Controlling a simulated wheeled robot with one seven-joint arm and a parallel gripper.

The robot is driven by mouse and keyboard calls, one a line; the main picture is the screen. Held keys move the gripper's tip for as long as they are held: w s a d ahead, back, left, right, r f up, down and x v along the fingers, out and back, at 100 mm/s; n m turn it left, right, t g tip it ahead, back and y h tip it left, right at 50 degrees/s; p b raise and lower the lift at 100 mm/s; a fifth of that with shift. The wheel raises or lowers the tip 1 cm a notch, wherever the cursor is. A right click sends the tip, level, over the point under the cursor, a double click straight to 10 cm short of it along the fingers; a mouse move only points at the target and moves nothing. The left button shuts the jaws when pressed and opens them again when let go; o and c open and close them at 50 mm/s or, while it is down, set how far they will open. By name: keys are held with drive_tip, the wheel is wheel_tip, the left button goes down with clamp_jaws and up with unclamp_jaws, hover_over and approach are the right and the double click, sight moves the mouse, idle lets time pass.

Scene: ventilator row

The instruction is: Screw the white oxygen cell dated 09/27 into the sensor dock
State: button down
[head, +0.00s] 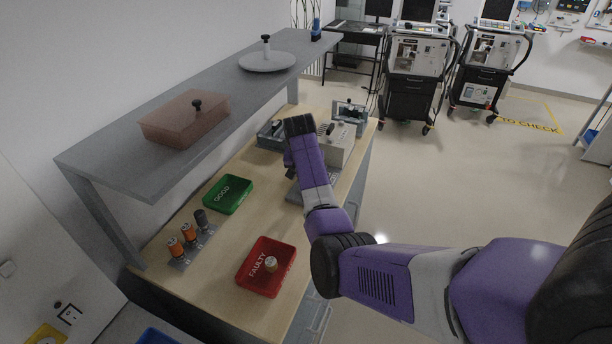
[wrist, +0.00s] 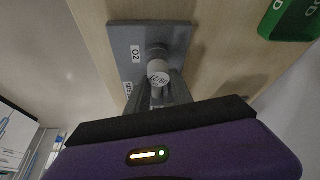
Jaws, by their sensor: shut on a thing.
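In the wrist view, a white oxygen cell (wrist: 158,70) with a printed end, which looks like 09/27 turned over, sits between the fingertips of my gripper (wrist: 160,92). The gripper is shut on it. Just beyond is the sensor dock, a grey plate (wrist: 122,38) marked O2 with a round dark socket. The cell overlaps the socket in this view; I cannot tell whether it is seated or apart. In the head view, part of the dock's grey plate (head: 294,196) shows beside my arm, which hides the gripper and the held cell.
A red FAULTY tray (head: 250,284) holds one small cell (head: 271,263). The green GOOD tray (head: 228,194) looks empty. A rack with two orange cells (head: 189,232) and a dark one (head: 201,217) stands left. A grey shelf (head: 215,95) overhangs the bench's back.

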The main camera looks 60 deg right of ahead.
drive_tip(key=m+g+b, duration=0.1)
drive_tip(key=m, duration=0.1)
drive_tip(key=shift+w+f+m, duration=0.1)
drive_tip(key=shift+m, duration=0.3)
drive_tip(key=shift+m+g+b, duration=0.6)
drive_tip(key=shift+m+b, duration=0.3)
drive_tip(key=shift+m, duration=0.5)
drive_tip(key=c, duration=1.2)
unclamp_jaws()
drive_tip(key=shift+c, duration=0.2)
drive_tip(key=shift+n+t+p, duration=0.3)
drive_tip(key=shift+n+p, duration=0.4)
drive_tip(key=shift+p, duration=0.3)
drive_tip(key=shift+n+p, duration=0.5)
drive_tip(key=shift+p, duration=0.05)
